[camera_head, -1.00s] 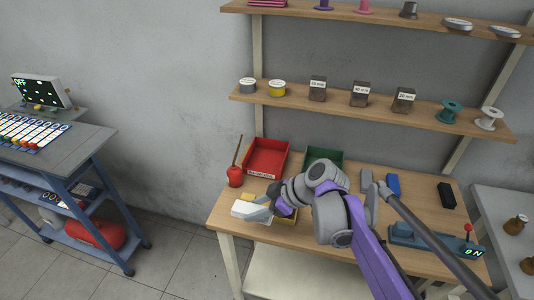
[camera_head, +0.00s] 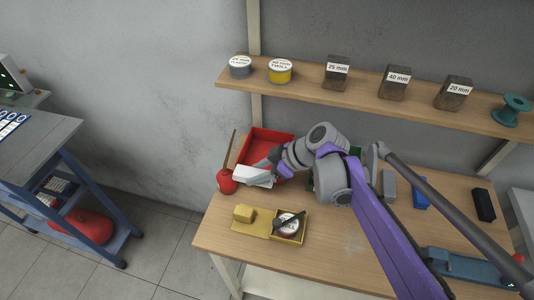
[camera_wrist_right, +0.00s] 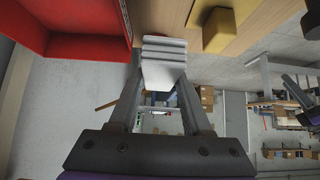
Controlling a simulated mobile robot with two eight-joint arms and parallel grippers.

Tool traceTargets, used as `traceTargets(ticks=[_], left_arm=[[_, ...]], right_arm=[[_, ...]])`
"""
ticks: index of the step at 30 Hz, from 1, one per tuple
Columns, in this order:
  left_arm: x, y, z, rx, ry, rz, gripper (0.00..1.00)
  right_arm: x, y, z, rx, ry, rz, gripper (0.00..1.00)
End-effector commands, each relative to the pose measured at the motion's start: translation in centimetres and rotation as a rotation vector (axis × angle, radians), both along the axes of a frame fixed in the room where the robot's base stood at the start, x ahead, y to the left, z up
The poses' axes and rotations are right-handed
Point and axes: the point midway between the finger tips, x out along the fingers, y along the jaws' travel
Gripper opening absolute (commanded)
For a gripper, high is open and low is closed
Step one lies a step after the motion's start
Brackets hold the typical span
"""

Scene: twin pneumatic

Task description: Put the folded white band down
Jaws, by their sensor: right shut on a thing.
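The folded white band (camera_head: 254,177) is in my right gripper (camera_head: 272,167), at the front of the red tray (camera_head: 258,137) on the wooden table. In the right wrist view, the band (camera_wrist_right: 164,62) shows as stacked white layers between the two fingers of the right gripper (camera_wrist_right: 160,85), with the red tray (camera_wrist_right: 85,45) to its left. I cannot tell whether the band touches the tray or the table. My left gripper is not in view.
A red pot (camera_head: 227,182) with a stick stands left of the band. A yellow block (camera_head: 244,213) and a yellow box (camera_head: 290,238) holding a round tin lie nearer the front. A green tray (camera_head: 310,184) is mostly behind my arm. A shelf (camera_head: 420,108) runs above.

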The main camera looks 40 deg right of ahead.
Motion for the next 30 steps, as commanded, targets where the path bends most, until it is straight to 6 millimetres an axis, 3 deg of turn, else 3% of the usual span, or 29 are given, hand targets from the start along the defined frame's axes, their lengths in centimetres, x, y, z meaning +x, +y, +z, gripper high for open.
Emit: traceTargets(ticks=[5, 15, 30], left_arm=[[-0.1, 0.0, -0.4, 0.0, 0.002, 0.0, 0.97], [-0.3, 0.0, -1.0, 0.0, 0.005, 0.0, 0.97], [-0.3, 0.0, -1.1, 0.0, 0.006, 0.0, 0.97]], right_arm=[[1.2, -1.4, -1.2, 0.0, 0.0, -0.001, 0.0], [5.5, -6.8, -4.7, 0.001, -0.001, -0.001, 0.0], [8.5, -10.5, -7.6, 0.001, -0.001, 0.0, 0.0]])
